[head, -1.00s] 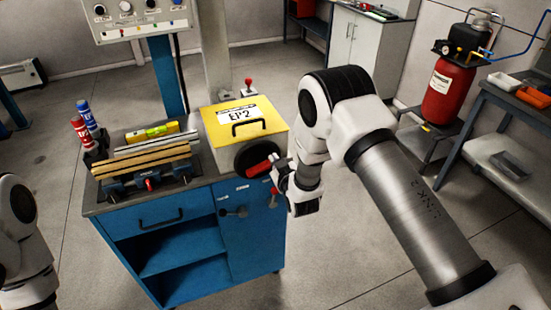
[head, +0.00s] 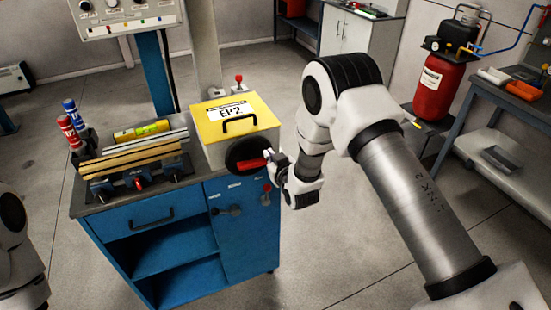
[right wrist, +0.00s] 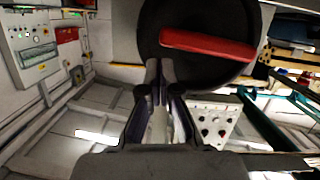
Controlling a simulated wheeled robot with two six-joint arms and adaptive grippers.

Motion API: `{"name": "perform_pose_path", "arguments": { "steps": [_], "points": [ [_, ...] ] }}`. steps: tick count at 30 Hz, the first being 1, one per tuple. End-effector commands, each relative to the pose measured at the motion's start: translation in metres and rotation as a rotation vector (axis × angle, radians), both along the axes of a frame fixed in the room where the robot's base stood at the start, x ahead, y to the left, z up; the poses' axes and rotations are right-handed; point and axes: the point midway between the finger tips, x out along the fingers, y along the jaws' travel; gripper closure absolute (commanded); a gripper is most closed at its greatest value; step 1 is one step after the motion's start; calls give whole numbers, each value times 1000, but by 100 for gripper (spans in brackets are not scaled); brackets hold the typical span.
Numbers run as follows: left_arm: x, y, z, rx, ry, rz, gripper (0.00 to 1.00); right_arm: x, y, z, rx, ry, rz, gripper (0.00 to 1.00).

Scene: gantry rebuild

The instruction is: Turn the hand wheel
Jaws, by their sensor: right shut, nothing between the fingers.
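The hand wheel (head: 233,152) is a dark round disc on the right side of the yellow-topped EP2 box (head: 261,108). A red bar handle (head: 252,163) lies across it, nearly level. In the right wrist view the black wheel (right wrist: 200,18) fills the top, with the red handle (right wrist: 208,46) tilting slightly down to the right. My right gripper (head: 274,161) is beside the wheel's right edge, its fingers shut and empty. Its fingertips (right wrist: 160,66) appear just below the handle's left end; I cannot tell whether they touch the wheel. My left gripper is out of view.
The box stands on a blue cabinet (head: 238,220) with a small red-knobbed lever (head: 239,80). Floor to the cabinet's right is clear.

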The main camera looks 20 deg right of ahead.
Motion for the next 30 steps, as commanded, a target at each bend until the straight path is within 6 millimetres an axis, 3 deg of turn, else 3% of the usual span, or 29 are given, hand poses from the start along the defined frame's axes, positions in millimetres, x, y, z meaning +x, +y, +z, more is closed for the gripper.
{"name": "perform_pose_path", "arguments": {
  "steps": [4, 5, 6, 13, 17, 22, 26, 29, 30],
  "points": [
    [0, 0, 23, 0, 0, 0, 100, 11, -2, 42, 1, -2, 0, 100],
    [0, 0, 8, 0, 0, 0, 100, -1, -2, 29, 1, 5, 0, 100],
    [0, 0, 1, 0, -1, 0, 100, -14, -3, 29, 1, 5, 0, 100],
    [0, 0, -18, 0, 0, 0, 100, -70, -6, 45, 2, 3, 0, 100],
    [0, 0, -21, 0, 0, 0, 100, -85, -6, 51, 0, 1, 1, 100],
    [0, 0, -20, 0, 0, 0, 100, -88, -6, 53, 0, 2, 1, 100],
    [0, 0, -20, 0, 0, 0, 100, -98, -6, 21, 0, 59, 1, 100],
    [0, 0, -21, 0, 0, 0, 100, -127, -6, -37, 1, 181, 1, 100],
    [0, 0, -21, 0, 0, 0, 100, -146, -6, -65, 2, 255, 0, 100]
  ]
}}
